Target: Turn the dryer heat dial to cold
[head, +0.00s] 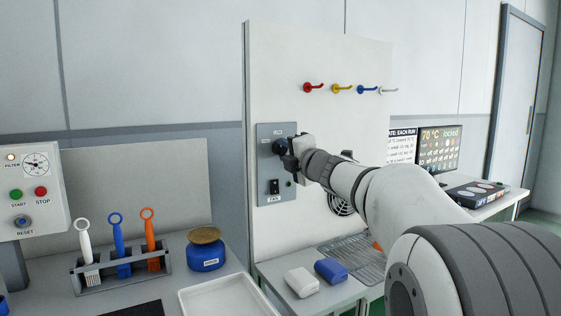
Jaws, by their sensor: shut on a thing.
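The grey control panel (263,165) is mounted on the tall white board. The black heat dial (279,146) is on its upper part, partly covered by my gripper. My gripper (287,152) reaches in from the right and is shut on the dial. The dial's pointer and most of its markings are hidden or too small to read. Below it on the same panel is a black switch (274,187) with a small label under it, and a small green light (289,184) beside it.
Red, yellow, blue and white hooks (342,88) stick out above my arm. A white case (301,282) and a blue case (331,271) lie on the bench below. A brush rack (122,276) and a blue pot (206,254) stand left. A monitor (440,148) is at the right.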

